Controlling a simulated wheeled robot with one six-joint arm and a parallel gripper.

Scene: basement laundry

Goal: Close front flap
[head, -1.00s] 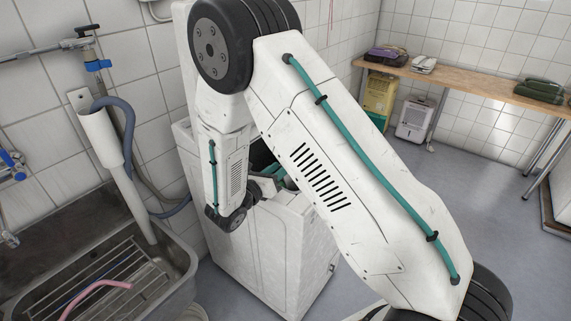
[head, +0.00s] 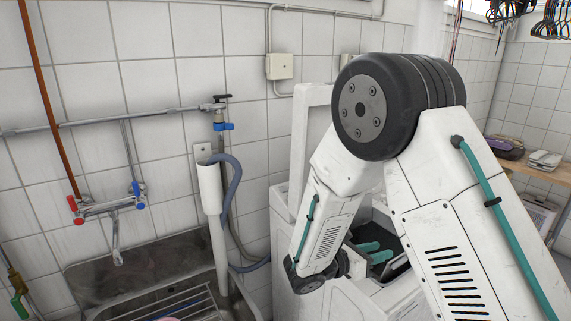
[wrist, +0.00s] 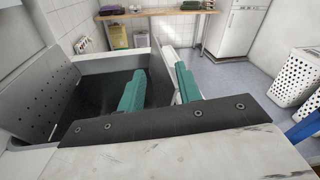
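A white top-loading washing machine (head: 345,300) stands at the wall with its lid (head: 310,135) raised. My gripper (head: 374,252) is over its dark top opening, partly hidden by my arm. In the wrist view my gripper (wrist: 160,78) has two teal fingers spread apart. The left finger is over the dark opening; the right one is at the machine's right edge. A pale narrow edge (wrist: 171,62) shows between them; I cannot tell whether it is the front flap or the rim. A perforated grey metal flap (wrist: 38,88) stands tilted open at the left.
A steel sink (head: 150,285) with a rack, a grey drain hose (head: 234,180) and taps (head: 105,208) are at the left. A wooden bench (wrist: 165,12) is beyond the machine. White perforated baskets (wrist: 285,78) stand at the right. Floor (wrist: 235,75) beyond is clear.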

